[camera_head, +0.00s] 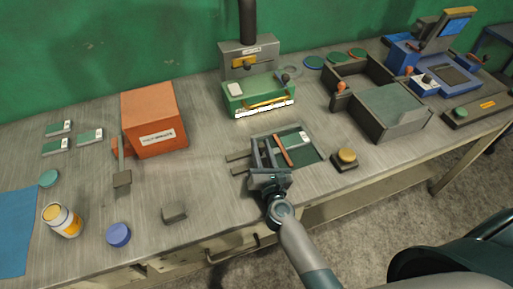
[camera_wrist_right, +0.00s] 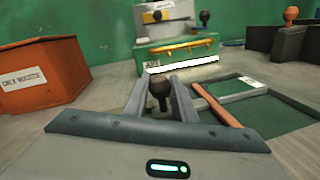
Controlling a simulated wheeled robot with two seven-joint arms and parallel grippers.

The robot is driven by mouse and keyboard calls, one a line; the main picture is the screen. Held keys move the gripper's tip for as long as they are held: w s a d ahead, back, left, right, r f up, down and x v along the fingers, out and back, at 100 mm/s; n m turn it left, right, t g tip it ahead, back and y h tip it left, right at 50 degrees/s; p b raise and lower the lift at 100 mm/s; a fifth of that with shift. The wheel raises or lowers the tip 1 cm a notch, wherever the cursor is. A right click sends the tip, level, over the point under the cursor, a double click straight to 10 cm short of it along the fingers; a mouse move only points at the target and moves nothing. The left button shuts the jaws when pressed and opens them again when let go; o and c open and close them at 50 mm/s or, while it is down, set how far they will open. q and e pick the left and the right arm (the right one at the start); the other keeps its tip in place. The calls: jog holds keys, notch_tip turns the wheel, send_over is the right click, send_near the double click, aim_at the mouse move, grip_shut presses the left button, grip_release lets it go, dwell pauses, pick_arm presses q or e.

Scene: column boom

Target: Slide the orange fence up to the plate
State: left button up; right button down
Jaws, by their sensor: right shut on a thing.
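The orange fence (camera_head: 283,151) is a thin bar lying across a green-topped jig (camera_head: 307,156) in the middle of the bench. It also shows in the right wrist view (camera_wrist_right: 220,108). A green plate with a white label (camera_head: 302,138) lies to the right of the fence; I cannot tell whether they touch. My right gripper (camera_head: 262,155) is at the jig's left side, left of the fence. In the right wrist view its fingers are shut around a dark ball-topped knob (camera_wrist_right: 160,90). How the knob joins the fence is hidden. My left gripper is not in view.
A green machine (camera_head: 258,92) stands behind the jig. A yellow-topped button (camera_head: 346,156) sits right of it, with a dark open-topped bin (camera_head: 362,128) beyond. An orange box (camera_head: 153,118) stands left. A grey block (camera_head: 174,212) lies at the front; bare bench surrounds it.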

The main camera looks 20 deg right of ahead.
jog(key=c, duration=1.5)
grip_release()
jog(key=shift+d, duration=0.1)
jog(key=shift+o, duration=0.2)
jog(key=shift+s, duration=0.15)
jog(key=shift+s+f, duration=0.15)
jog(key=shift+s, duration=0.35)
jog(key=s+b, duration=0.1)
jog(key=s, duration=0.4)
jog(key=s+a+b, duration=0.1)
jog(key=s+b, duration=0.1)
jog(key=s, duration=0.3)
jog(key=s+a+b, duration=0.1)
jog(key=s+b, duration=0.1)
jog(key=s, duration=0.3)
jog(key=shift+s+a+b, duration=0.1)
jog(key=shift+s+b, duration=0.3)
jog(key=shift+s, duration=0.1)
